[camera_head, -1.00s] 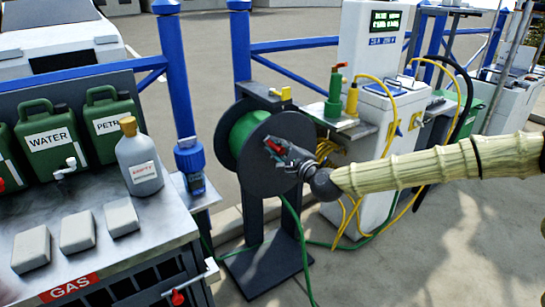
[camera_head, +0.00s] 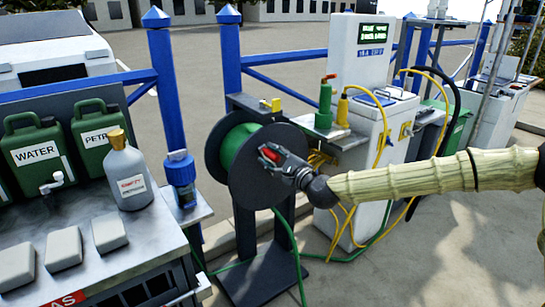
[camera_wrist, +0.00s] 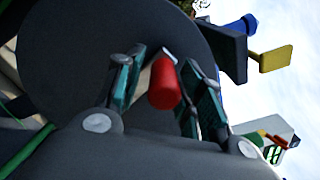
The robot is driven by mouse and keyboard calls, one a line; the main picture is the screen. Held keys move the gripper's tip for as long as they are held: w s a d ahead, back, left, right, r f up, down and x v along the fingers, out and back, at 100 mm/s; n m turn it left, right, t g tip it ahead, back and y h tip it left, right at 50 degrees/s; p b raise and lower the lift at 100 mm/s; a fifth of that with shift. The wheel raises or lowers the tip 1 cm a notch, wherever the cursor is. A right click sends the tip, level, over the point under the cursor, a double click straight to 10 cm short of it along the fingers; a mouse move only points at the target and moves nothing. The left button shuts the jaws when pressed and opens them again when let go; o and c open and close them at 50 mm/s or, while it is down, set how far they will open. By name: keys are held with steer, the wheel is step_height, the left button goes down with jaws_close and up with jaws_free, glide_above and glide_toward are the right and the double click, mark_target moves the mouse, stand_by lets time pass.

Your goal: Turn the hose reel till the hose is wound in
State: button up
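The hose reel has a dark grey disc (camera_head: 262,187) facing me and a green drum (camera_head: 236,146) behind it. It stands on a dark post and base plate (camera_head: 262,280). A green hose (camera_head: 291,245) hangs from it and runs along the ground. The reel's red handle (camera_head: 270,153) sticks out from the disc. My gripper (camera_head: 276,157) is at this handle. In the wrist view the red handle (camera_wrist: 164,85) lies between my two fingers (camera_wrist: 164,75), with narrow gaps seen on both sides. The disc (camera_wrist: 75,60) fills much of that view.
A steel bench (camera_head: 150,225) with green jerrycans (camera_head: 42,155) and a grey bottle (camera_head: 129,175) stands left. A white dispenser (camera_head: 370,150) with yellow hoses (camera_head: 381,135) stands right, near my forearm. Blue posts and rails (camera_head: 166,80) run behind the reel.

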steer(key=shift+r, duration=0.1)
steer(key=v, duration=1.2)
stand_by(0.4)
steer(key=w+a+n, duration=0.2)
steer(key=w+n, duration=0.1)
steer(key=n, duration=0.5)
steer(key=w+a+n+b, duration=0.1)
steer(key=w+n, duration=0.3)
steer(key=n, duration=0.4)
steer(key=w+a+n+b, duration=0.1)
steer(key=w+a+n, duration=0.2)
steer(key=n, duration=0.6)
steer(key=shift+w+a+r, duration=0.1)
steer(key=shift+w+a, duration=0.1)
steer(key=shift+w, duration=0.25)
